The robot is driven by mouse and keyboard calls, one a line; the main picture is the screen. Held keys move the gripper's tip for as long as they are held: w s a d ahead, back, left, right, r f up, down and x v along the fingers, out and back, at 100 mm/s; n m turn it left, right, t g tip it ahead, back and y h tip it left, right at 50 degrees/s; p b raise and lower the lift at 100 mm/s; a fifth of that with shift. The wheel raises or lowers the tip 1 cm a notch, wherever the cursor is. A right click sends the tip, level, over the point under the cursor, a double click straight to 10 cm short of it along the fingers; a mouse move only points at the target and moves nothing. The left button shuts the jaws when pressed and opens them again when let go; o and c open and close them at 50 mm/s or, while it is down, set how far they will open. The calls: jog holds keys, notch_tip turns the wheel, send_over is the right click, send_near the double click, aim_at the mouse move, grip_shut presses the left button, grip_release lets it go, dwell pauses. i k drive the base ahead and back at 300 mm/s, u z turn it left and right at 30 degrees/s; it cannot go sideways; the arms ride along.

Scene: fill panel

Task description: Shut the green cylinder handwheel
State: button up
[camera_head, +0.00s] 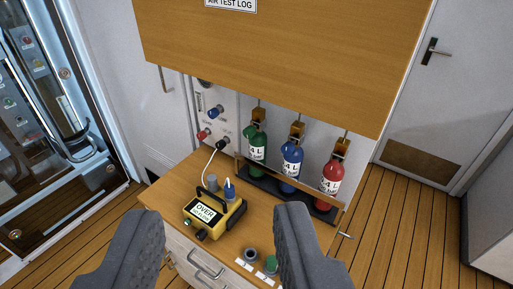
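The green cylinder (257,142) stands upright at the left of a row of cylinders, in a dark rack at the back of a wooden-topped cabinet. Its label reads "4 L". A green piece (249,131) shows at its upper left; I cannot tell if this is its handwheel. A brass-coloured block (258,115) sits at its top. My gripper (210,255) is open, with its two dark fingers wide apart at the bottom of the view. It is in front of and below the green cylinder, apart from it, and nothing is between the fingertips.
A blue cylinder (291,163) and a red cylinder (330,186) stand to its right. A wooden panel (280,50) overhangs the rack. A yellow case (206,214) with a hose sits on the cabinet top (165,196). Wall knobs (215,112) are at left. Floor is clear at right.

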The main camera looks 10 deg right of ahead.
aim_at(249, 131)
jog(key=z, duration=0.1)
jog(key=i, duration=0.95)
